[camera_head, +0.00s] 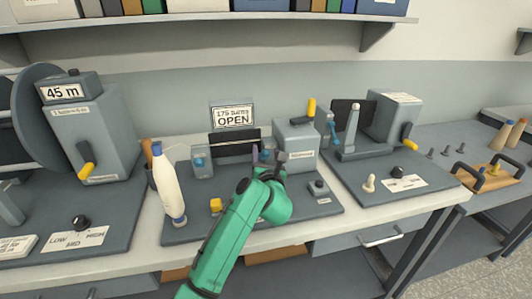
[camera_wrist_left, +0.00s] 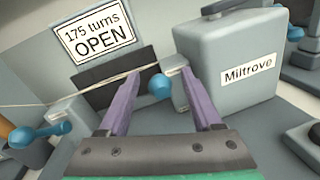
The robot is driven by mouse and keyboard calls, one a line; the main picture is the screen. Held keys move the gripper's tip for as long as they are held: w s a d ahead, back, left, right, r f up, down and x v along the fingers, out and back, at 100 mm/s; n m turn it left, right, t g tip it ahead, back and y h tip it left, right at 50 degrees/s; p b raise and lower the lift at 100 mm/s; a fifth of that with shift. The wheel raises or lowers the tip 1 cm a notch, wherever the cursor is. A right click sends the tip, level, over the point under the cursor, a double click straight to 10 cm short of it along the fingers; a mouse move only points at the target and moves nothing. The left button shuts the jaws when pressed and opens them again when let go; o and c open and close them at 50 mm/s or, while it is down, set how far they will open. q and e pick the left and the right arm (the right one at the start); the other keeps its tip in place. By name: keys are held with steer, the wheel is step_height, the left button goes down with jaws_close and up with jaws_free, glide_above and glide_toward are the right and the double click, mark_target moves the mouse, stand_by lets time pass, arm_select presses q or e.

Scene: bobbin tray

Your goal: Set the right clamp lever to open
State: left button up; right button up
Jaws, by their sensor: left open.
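The right clamp lever (camera_wrist_left: 160,85) has a blue ball end. In the left wrist view its ball shows between my left gripper's purple fingers (camera_wrist_left: 158,80), near the right one, at the small grey right clamp (camera_wrist_left: 173,66). Contact cannot be told. My left gripper (camera_head: 266,156) is open. In the head view it reaches to the left side of the grey Miltrove box (camera_head: 297,148) and mostly hides the right clamp. The left clamp lever (camera_wrist_left: 40,134), also with a blue ball, stands at left; its clamp (camera_head: 202,162) shows in the head view. My right gripper is out of view.
A sign (camera_head: 233,117) reads "175 turns OPEN" behind a dark panel (camera_head: 234,142). A pale wire (camera_wrist_left: 100,92) runs across the left wrist view. A black knob unit (camera_head: 318,187) is at right.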

arm_select(q)
jaws_close()
steer(key=shift+f, duration=0.1)
stand_by(1.2)
